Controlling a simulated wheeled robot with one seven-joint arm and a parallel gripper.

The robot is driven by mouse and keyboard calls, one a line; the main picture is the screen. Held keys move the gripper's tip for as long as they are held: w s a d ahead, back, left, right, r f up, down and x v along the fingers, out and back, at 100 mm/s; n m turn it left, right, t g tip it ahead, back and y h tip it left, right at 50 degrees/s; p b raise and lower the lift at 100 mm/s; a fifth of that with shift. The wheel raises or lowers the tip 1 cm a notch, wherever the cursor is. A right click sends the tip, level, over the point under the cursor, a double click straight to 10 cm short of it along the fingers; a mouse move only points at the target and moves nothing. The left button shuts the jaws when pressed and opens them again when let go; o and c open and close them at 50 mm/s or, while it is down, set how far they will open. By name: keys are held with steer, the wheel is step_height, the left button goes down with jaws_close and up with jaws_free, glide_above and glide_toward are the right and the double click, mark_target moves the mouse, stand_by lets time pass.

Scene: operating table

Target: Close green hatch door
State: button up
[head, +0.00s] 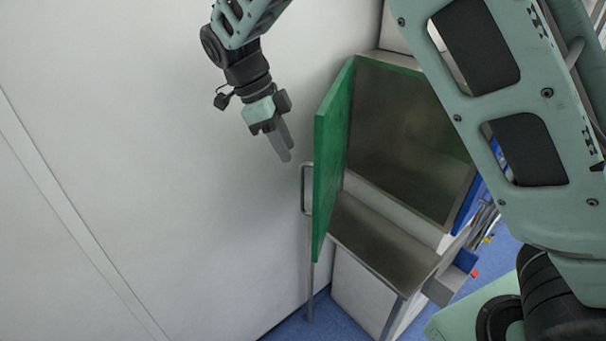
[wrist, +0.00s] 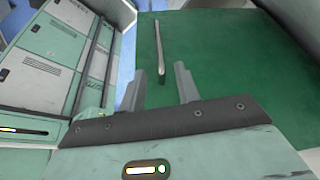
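The green hatch door (head: 331,155) stands swung open in the head view, seen nearly edge-on at the left of the hatch opening (head: 410,130). A metal bar handle (head: 303,190) stands out from its outer face. My gripper (head: 286,156) is left of the door and above the handle, pointing down and a little right. In the wrist view, the door's green face (wrist: 220,60) fills much of the picture. The handle (wrist: 160,47) lies beyond and between the spread fingers of my gripper (wrist: 160,74). The gripper is open and holds nothing; it appears apart from the handle.
A metal ledge (head: 380,240) lies below the hatch opening. A white wall (head: 130,150) runs along the left. A holder with several tools (head: 480,225) is at right. The blue floor (head: 320,322) shows below. My arm hides the upper right.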

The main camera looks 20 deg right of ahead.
steer(key=p, duration=0.2)
glide_above(303, 207)
steer(key=f, duration=0.9)
steer(key=shift+w, duration=0.25)
jaws_close()
